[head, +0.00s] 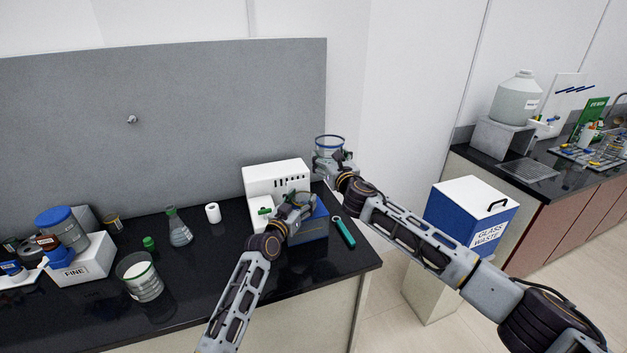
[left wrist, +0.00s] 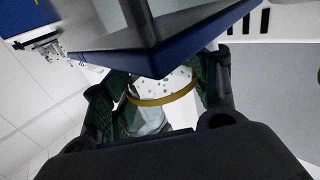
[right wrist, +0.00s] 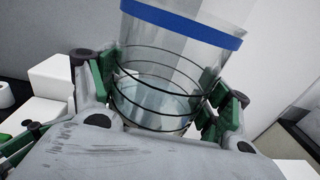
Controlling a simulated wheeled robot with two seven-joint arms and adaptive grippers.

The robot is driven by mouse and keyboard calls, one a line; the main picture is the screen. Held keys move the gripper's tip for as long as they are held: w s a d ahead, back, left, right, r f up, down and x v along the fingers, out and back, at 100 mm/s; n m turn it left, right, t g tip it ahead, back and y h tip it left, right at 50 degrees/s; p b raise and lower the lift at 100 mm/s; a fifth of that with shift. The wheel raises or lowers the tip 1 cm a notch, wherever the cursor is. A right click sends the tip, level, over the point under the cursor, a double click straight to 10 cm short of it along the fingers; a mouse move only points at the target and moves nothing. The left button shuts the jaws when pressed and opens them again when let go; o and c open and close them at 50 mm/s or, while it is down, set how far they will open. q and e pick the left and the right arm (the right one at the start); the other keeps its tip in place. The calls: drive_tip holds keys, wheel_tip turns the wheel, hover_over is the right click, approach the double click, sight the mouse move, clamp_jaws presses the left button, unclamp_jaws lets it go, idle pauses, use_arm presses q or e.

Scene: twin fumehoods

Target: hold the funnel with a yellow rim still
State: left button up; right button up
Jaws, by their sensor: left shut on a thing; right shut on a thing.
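The funnel with a yellow rim (left wrist: 165,98) shows in the left wrist view, between the green-padded fingers of my left gripper (left wrist: 160,92). In the head view the funnel is mostly hidden by my left gripper (head: 298,201), which is shut on it in front of the white device. My right gripper (head: 333,160) is shut on a clear beaker with a blue rim (head: 329,145), held up beyond the device. In the right wrist view the beaker (right wrist: 165,75) looks tilted and has clear liquid low inside.
A flask (head: 178,228), a large beaker (head: 140,278) and a FINE box (head: 82,262) stand left on the black counter.

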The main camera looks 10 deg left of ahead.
use_arm(q)
drive_tip(key=o, duration=0.9)
drive_tip(key=shift+c, duration=0.2)
drive_tip(key=shift+s, duration=0.2)
drive_tip(key=s+a, duration=0.2)
drive_tip(key=s, duration=0.9)
drive_tip(key=shift+s+a, duration=0.15)
drive_tip(key=shift+s+f, duration=0.1)
drive_tip(key=shift+s, duration=0.05)
idle(0.4)
